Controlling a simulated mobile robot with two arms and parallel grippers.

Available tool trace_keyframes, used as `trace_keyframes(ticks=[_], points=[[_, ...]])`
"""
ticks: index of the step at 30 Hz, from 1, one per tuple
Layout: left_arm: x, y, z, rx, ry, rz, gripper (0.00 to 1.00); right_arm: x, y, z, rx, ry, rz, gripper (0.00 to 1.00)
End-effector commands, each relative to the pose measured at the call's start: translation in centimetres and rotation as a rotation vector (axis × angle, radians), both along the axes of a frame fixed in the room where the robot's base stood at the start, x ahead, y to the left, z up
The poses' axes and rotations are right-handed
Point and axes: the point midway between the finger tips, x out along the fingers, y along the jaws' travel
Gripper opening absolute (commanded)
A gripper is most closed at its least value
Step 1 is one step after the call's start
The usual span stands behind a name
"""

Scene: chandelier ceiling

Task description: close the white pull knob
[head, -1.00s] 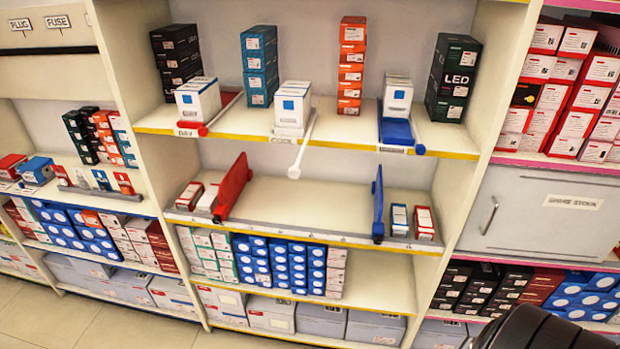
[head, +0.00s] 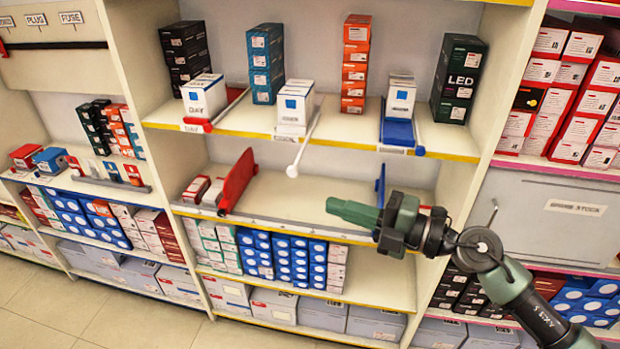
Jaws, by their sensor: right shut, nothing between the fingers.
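The white pull knob (head: 292,171) is the round end of a white rod that sticks out and down past the front edge of the upper shelf. The rod runs up beside a white and blue box (head: 295,104) at the middle of that shelf. My right gripper (head: 334,206) is dark green, shut and empty. Its tip points left, in front of the middle shelf, below and to the right of the knob and apart from it. My left gripper is not in view.
A red pull piece (head: 202,125) and a blue one (head: 399,135) flank the white rod. A red divider (head: 236,181) stands on the middle shelf; a blue divider (head: 380,184) is partly hidden by my right gripper. A grey panel with a handle (head: 493,213) is at right.

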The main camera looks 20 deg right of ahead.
Motion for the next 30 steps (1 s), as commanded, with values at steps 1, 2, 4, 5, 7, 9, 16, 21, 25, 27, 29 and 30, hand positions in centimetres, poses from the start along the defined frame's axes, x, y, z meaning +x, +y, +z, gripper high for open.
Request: trace_keyframes(ticks=[1,2,4,5,7,9,16,21,25,27,29,30], points=[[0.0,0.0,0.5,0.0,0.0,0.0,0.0,0.4,0.3,0.3,0.003,-0.001,-0.001,0.0],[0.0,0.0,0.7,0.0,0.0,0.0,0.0,0.7,0.6,0.4,0.004,-0.002,-0.001,0.0],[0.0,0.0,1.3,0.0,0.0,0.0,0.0,1.6,1.3,0.6,0.003,-0.004,-0.001,0.0],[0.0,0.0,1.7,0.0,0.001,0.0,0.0,2.0,1.7,0.6,0.006,-0.003,-0.001,0.0],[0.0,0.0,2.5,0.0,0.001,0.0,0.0,3.2,2.7,0.8,0.008,-0.003,-0.002,0.0],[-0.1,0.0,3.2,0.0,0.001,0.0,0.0,4.4,3.8,0.8,0.01,-0.003,-0.003,0.0],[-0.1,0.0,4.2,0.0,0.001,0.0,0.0,7.9,5.9,0.1,0.006,0.0,-0.007,0.0],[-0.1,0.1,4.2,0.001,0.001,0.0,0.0,9.7,4.5,0.1,0.004,0.0,-0.005,0.0],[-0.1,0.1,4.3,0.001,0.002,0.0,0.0,10.3,4.1,0.0,0.005,0.0,-0.003,0.0],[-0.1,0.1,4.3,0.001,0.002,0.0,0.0,10.4,4.0,0.0,0.005,0.0,-0.003,0.0],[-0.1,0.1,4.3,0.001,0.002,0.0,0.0,10.4,4.0,0.0,0.005,0.0,-0.003,0.0],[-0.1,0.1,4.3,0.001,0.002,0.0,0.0,10.4,4.0,0.0,0.005,0.0,-0.003,0.0]])
